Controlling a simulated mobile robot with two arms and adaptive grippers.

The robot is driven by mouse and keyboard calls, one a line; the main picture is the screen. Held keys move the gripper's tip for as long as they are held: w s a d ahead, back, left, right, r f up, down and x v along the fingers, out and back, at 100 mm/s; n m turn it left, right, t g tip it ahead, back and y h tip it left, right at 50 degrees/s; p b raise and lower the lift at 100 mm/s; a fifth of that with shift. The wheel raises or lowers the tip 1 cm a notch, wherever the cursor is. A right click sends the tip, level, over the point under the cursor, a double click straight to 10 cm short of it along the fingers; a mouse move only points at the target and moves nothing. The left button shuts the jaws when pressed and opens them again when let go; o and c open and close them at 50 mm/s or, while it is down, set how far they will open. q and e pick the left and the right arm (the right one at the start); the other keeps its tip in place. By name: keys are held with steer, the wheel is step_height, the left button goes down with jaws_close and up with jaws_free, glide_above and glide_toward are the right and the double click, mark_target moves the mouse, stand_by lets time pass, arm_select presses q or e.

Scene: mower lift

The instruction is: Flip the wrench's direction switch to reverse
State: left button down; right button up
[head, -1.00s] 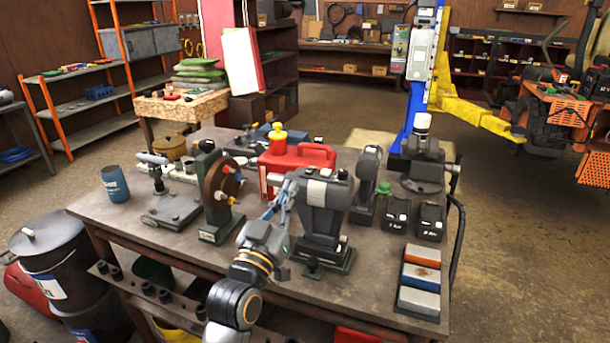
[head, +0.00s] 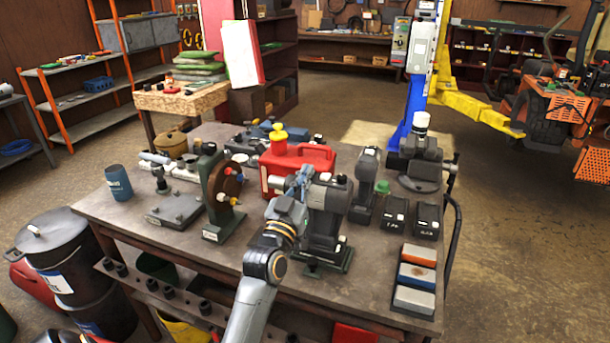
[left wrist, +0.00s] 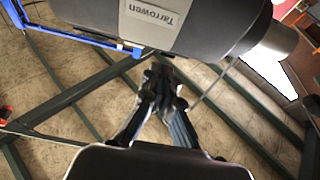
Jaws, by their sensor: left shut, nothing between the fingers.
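The dark grey wrench (head: 328,198) stands upright in a green-based stand near the front middle of the bench. Its grey body, with a "Tarrowen" label, fills the top of the left wrist view (left wrist: 190,22). My left gripper (head: 303,180) is at the left side of the wrench's upper body in the head view. In the left wrist view, its fingers (left wrist: 160,80) are closed together and empty, just below the body's lower edge. I cannot tell whether they touch it. The direction switch cannot be made out. My right gripper is not in view.
A second dark tool (head: 366,180) and black batteries (head: 427,220) stand to the right. Coloured blocks (head: 416,277) lie at front right.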

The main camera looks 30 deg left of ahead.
arm_select(q)
steer(key=shift+f, duration=0.45)
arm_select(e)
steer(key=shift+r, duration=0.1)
arm_select(q)
steer(key=shift+f, duration=0.1)
